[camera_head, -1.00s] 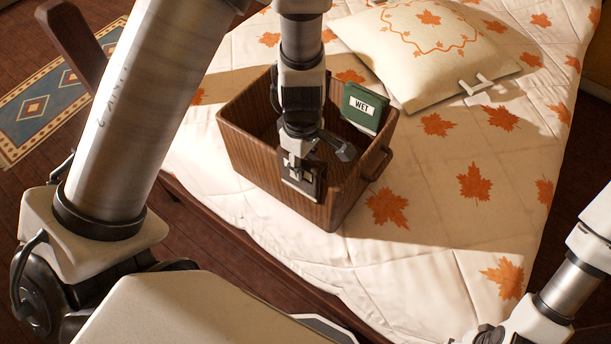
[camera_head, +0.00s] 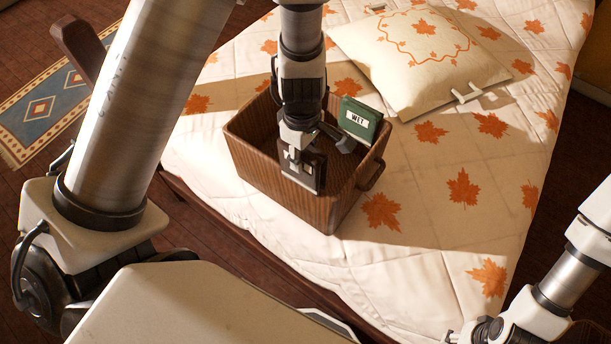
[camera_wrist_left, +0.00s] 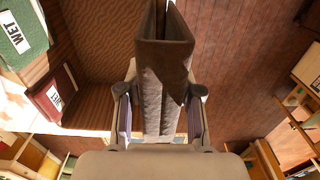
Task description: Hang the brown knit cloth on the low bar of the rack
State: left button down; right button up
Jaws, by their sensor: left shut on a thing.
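My left gripper (camera_head: 303,172) points down at the near side of a wooden crate (camera_head: 270,185) that stands on the bed. In the left wrist view my left gripper (camera_wrist_left: 162,115) is shut on the brown knit cloth (camera_wrist_left: 165,60). The cloth shows as a dark brown folded strip between the fingers and stretching beyond them, with crate interior to its left and floor to its right. In the head view I cannot clearly tell the cloth from the dark gripper parts. The rack and its low bar are not in view. My right arm shows at lower right, its gripper out of frame.
A green block marked WET (camera_head: 359,120) stands in the crate's far right corner; a dark red one (camera_wrist_left: 55,97) shows beside it in the wrist view. A pillow (camera_head: 415,60) lies on the leaf-patterned quilt (camera_head: 430,240). A blue rug (camera_head: 45,105) lies on the floor at left.

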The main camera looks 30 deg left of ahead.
pick_arm(q)
jog(key=shift+r+p, duration=1.9)
jog(key=shift+r, duration=0.25)
jog(key=shift+f, duration=0.15)
